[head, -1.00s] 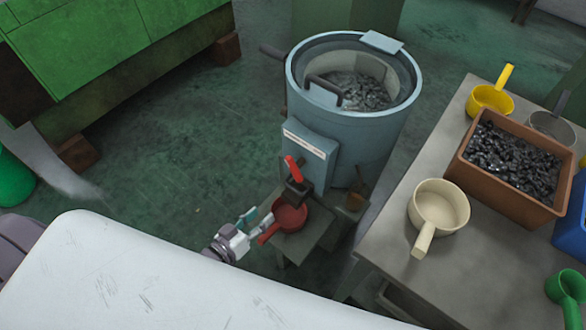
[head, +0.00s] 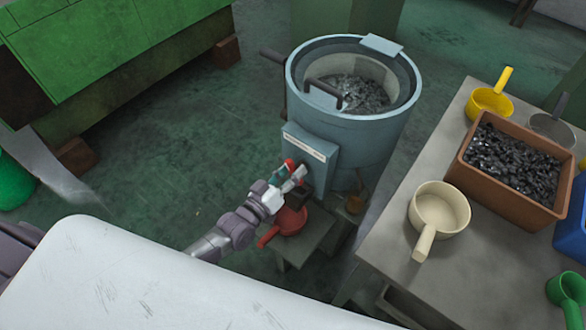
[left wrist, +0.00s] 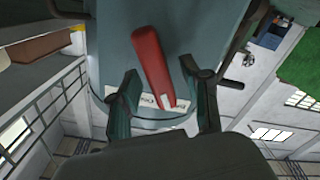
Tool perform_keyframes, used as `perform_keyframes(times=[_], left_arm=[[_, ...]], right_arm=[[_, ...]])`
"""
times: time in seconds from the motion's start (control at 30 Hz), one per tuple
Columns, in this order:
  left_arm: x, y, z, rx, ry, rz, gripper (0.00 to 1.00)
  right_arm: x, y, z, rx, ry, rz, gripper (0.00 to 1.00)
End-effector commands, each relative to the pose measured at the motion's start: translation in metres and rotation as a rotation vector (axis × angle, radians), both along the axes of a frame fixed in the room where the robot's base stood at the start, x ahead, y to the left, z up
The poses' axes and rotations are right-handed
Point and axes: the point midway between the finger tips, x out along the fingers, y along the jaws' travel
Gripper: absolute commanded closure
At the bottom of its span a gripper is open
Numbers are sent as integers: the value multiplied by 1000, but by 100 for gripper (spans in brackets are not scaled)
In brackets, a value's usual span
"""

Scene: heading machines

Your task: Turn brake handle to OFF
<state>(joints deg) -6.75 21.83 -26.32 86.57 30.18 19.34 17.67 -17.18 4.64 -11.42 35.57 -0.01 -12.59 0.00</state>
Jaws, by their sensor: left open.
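The red brake handle (left wrist: 153,64) stands out from the front of the blue-grey drum machine (head: 345,150). In the head view only its red tip (head: 289,164) shows beside my gripper. My left gripper (head: 293,175) is at the handle; in the left wrist view its two fingers (left wrist: 162,92) are open, one on each side of the handle, with gaps visible. A white label plate (left wrist: 162,103) lies behind the handle, its lettering too small to read. My right gripper is not in view.
A red scoop (head: 291,221) sits on a small stand (head: 306,241) below the gripper. At right a table (head: 388,246) holds a cream pan (head: 440,208), a brown bin (head: 515,190) of dark parts and a yellow pan (head: 490,99). Open floor lies left.

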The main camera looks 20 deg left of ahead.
Motion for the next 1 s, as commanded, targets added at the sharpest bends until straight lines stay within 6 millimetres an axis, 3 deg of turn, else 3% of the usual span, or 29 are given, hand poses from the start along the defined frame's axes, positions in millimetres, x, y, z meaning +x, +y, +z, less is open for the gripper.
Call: perform_keyframes(times=[0.37, 0.4, 0.7, 1.0], left_arm=[[8, -3, 0, 0, 0, 0, 52], [8, -3, 0, 0, 0, 0, 54], [8, -3, 0, 0, 0, 0, 100], [7, -3, 1, 20, -7, 1, 100]], right_arm=[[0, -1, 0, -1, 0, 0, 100], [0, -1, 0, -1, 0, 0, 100], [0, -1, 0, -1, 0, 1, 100], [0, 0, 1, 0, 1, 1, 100]])
